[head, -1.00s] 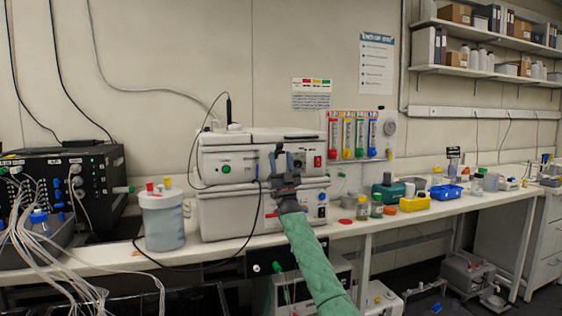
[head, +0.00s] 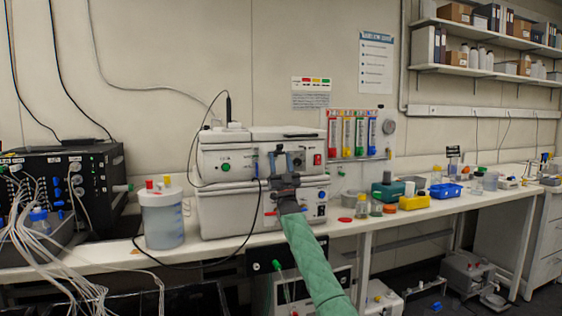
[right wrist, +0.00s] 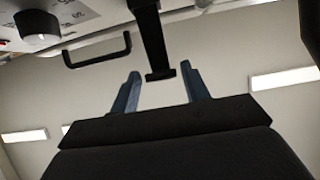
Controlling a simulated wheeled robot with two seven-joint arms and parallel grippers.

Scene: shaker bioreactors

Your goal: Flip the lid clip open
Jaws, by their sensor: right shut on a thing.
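The upper white shaker bioreactor (head: 228,162) stands on a like unit (head: 225,215) on the bench, its lid (head: 265,136) lying down on it. A dark lid clip (head: 300,136) shows at the lid's front edge, small in the head view. In the right wrist view the black clip (right wrist: 155,45) hangs down, its wide end between the two blue fingers. My right gripper (head: 290,158) is at the unit's front, shut on the clip; it also shows in the right wrist view (right wrist: 160,88). My left gripper is out of view.
A lidded white vessel (head: 163,218) stands left of the units, with a black cable across the bench front. Small bottles (head: 361,207), a yellow bin (head: 414,202) and a blue bin (head: 446,191) stand to the right. A black handle (right wrist: 97,58) is near the left finger.

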